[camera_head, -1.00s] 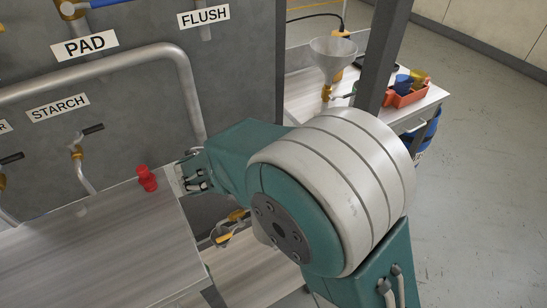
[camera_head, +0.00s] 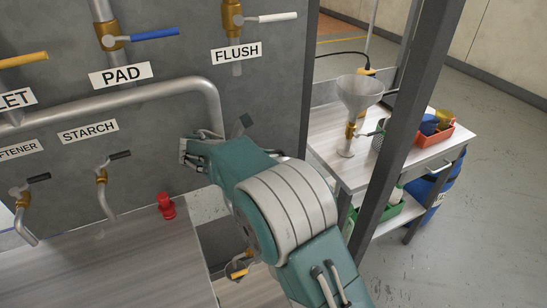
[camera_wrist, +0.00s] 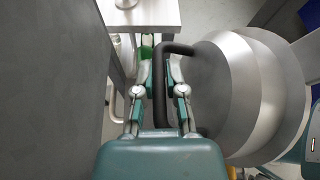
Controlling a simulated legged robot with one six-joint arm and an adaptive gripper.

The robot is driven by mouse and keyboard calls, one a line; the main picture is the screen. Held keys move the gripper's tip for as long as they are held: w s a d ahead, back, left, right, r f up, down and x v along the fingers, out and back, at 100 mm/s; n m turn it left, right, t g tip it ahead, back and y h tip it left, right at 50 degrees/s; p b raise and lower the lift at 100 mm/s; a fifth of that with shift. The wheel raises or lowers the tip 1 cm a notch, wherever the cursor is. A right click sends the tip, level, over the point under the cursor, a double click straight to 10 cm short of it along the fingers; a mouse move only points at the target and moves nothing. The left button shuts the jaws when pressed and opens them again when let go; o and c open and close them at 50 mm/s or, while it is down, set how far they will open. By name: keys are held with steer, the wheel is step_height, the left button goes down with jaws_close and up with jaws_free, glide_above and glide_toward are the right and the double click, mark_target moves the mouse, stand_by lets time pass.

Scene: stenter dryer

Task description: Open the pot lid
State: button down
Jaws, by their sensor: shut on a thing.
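In the wrist view, a dark bent handle (camera_wrist: 159,100) runs between the fingers of my gripper (camera_wrist: 162,72), which is shut on it. A large rounded grey metal body (camera_wrist: 245,95) with stepped bands lies just right of the handle. It looks like the pot lid, seen from the side; how it sits on a pot I cannot tell.
The grey panel (camera_head: 150,150) with pipes and valves stands close on the left. A red object (camera_head: 166,206) sits on the grey bench (camera_head: 110,268). A side table (camera_head: 328,135) with a funnel (camera_head: 359,92) and an orange bin (camera_head: 432,140) stands right, behind a dark post (camera_head: 407,130).

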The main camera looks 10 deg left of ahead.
steer(key=shift+w+a+f, duration=1.1)
steer(key=shift+w, duration=0.2)
steer(key=c, duration=0.7)
jaws_free()
steer(key=shift+w+a, duration=0.1)
steer(key=v, duration=0.7)
steer(key=shift+a, duration=0.3)
steer(key=shift+s+f, duration=0.1)
steer(key=shift+s, duration=0.1)
